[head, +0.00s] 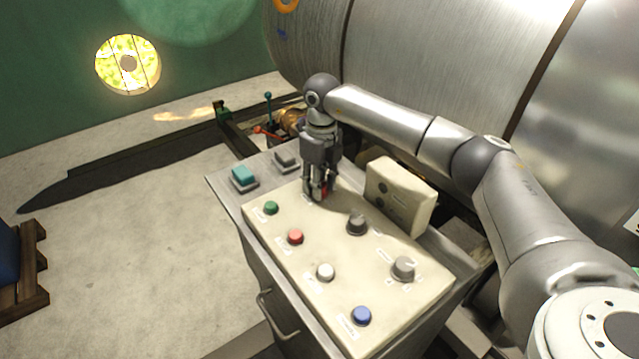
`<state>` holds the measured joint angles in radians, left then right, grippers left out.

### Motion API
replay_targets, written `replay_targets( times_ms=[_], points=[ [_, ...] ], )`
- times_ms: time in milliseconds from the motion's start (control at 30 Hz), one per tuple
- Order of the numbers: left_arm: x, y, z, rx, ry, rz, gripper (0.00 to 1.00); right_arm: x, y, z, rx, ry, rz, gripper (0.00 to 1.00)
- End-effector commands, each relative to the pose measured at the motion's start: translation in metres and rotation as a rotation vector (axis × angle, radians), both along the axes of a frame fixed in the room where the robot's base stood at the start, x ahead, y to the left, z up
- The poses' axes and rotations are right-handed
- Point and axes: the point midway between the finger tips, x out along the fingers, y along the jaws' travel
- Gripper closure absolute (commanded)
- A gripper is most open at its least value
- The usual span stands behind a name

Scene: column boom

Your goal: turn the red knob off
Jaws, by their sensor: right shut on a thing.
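The red knob (325,188) is at the far end of the cream control panel (310,268), mostly hidden by my right gripper. My right gripper (317,193) points down from above and is shut on the red knob, with its fingers on either side. My left gripper is not in the head view.
The panel also bears a green button (271,208), a red button (295,237), a white button (325,271), a blue button (362,315), a dark knob (357,224) and a grey knob (403,268). A cream box (400,195) stands close right of the gripper. Open floor lies left.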

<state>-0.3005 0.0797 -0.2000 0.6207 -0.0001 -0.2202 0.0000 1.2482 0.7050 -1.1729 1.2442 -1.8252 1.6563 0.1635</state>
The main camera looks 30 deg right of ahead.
Motion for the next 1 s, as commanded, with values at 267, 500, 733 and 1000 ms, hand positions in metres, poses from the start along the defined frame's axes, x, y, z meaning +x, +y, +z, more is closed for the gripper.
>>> replay_targets(
  times_ms=[267, 500, 733, 1000],
  points=[
    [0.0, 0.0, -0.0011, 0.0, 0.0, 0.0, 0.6, 0.0008, -0.0005, 0.0012, 0.0, -0.003, 0.028, 0.92],
    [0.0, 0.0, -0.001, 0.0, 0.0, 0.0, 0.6, 0.0008, -0.0004, 0.0013, 0.0, -0.003, 0.028, 0.92],
    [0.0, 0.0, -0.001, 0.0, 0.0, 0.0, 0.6, 0.0006, -0.0004, 0.0011, 0.0, -0.002, 0.027, 0.47],
    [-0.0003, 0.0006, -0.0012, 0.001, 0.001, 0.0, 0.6, 0.0003, -0.0002, 0.0004, -0.001, -0.001, 0.027, 0.46]
  ],
)
